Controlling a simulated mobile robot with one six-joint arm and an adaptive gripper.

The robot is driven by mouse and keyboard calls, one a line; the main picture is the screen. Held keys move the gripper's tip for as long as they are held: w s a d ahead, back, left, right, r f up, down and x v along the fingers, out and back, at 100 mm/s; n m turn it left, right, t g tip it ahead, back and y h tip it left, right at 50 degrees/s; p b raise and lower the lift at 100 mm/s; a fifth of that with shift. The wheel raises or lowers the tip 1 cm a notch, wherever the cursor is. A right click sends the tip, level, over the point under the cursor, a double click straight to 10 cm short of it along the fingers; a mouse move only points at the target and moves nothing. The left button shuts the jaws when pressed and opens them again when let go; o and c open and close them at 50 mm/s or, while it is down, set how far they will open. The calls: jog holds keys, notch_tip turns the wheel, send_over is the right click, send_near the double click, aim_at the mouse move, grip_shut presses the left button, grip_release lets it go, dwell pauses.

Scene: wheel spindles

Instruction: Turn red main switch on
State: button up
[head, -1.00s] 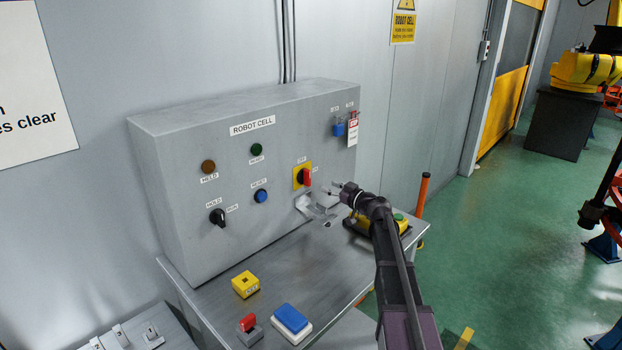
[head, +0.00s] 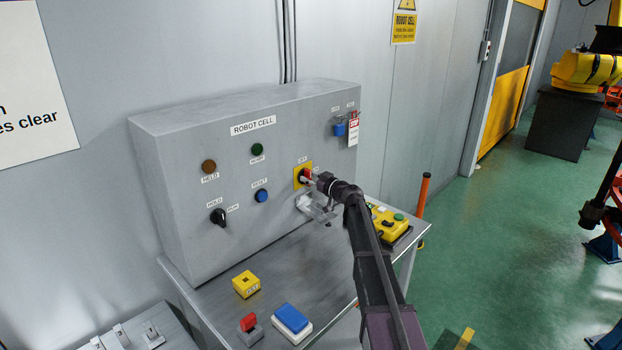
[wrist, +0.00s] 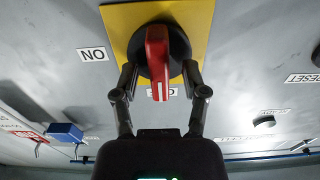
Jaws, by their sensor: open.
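The red main switch (head: 307,173) sits on a yellow plate (head: 297,184) on the front of the grey control box. In the wrist view its red handle (wrist: 158,62) points down the picture, toward a label it partly covers. An "ON" label (wrist: 93,54) shows upside down to the left of the plate. My gripper (head: 309,178) is at the switch. In the wrist view my gripper (wrist: 160,76) is open, with one finger on each side of the handle. Gaps seem to remain between fingers and handle; I cannot tell whether either touches.
The box (head: 190,145) also carries a black selector (head: 218,217), a blue button (head: 262,196) and a blue padlock (head: 339,129) with a tag. A clear hinged cover (head: 316,208) hangs below the switch. A yellow pendant (head: 388,224) lies on the bench (head: 265,265).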

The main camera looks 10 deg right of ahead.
grip_shut()
jog(key=shift+m, duration=0.3)
jog(key=m, duration=0.4)
jog(key=shift+d, duration=0.1)
jog(key=m, duration=0.4)
jog(key=shift+w+d+f+m, duration=0.1)
jog(key=shift+w+m, duration=0.05)
jog(key=shift+m, duration=0.15)
jog(key=m, duration=0.4)
jog(key=shift+f+m, duration=0.1)
jog(key=shift+m, duration=0.2)
jog(key=shift+w+d+m+b, duration=0.1)
jog(key=shift+m+b, duration=0.2)
jog(key=shift+m, duration=1.8)
